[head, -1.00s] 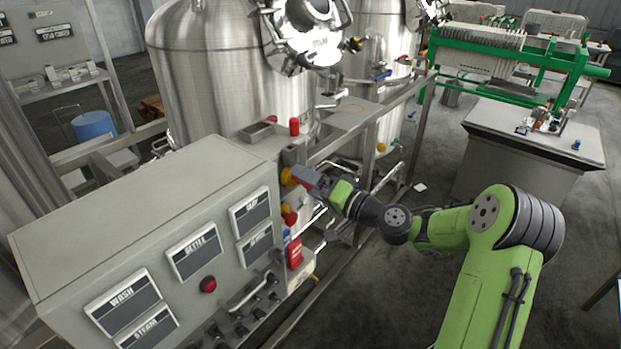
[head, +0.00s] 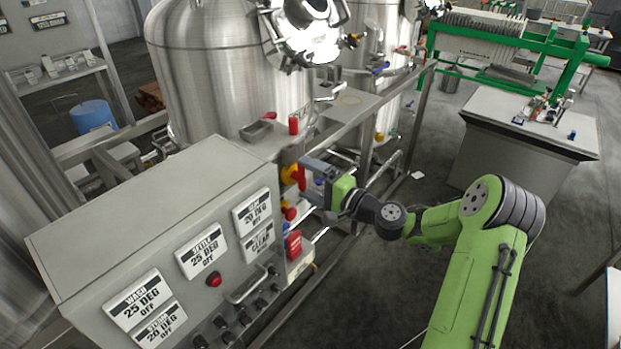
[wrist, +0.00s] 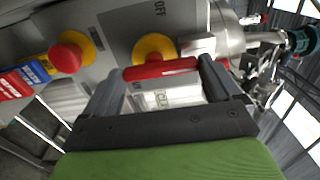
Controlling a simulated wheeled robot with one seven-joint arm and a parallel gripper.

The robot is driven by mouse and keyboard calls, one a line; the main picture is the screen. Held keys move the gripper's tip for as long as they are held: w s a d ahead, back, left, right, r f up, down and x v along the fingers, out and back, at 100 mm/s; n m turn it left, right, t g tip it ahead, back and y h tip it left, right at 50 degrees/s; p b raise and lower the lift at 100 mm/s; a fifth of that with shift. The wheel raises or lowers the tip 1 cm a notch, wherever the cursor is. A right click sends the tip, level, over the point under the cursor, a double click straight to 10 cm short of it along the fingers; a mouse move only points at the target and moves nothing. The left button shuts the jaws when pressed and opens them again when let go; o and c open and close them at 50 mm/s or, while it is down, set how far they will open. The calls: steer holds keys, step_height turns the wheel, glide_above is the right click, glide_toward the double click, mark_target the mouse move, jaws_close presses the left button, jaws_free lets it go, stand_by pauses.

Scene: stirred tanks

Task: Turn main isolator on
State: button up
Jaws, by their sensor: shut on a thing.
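The main isolator is a yellow round base (head: 288,173) with a red handle (head: 301,178) on the end face of the grey control cabinet. In the wrist view the red handle (wrist: 160,69) lies crosswise in front of the yellow base (wrist: 153,46), between my two fingers. My gripper (wrist: 162,68) is shut on the handle, with a finger at each end of it. In the head view my gripper (head: 308,170) reaches the isolator from the right. An "OFF" mark shows on the plate; the other mark is partly hidden.
A red emergency button on yellow (wrist: 70,52) sits beside the isolator, with blue and red labels (wrist: 22,78) beyond it. Steel tanks (head: 230,75) stand behind the cabinet (head: 150,210). A pipe frame runs behind my gripper. Open floor (head: 380,250) lies to the right.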

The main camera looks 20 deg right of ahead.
stand_by(0.3)
steer(key=o, duration=0.7)
steer(key=shift+o, duration=0.2)
steer(key=b+v, duration=0.1)
steer(key=v, duration=1.4)
steer(key=shift+s+d+b, duration=0.25)
steer(key=shift+s+b, duration=0.1)
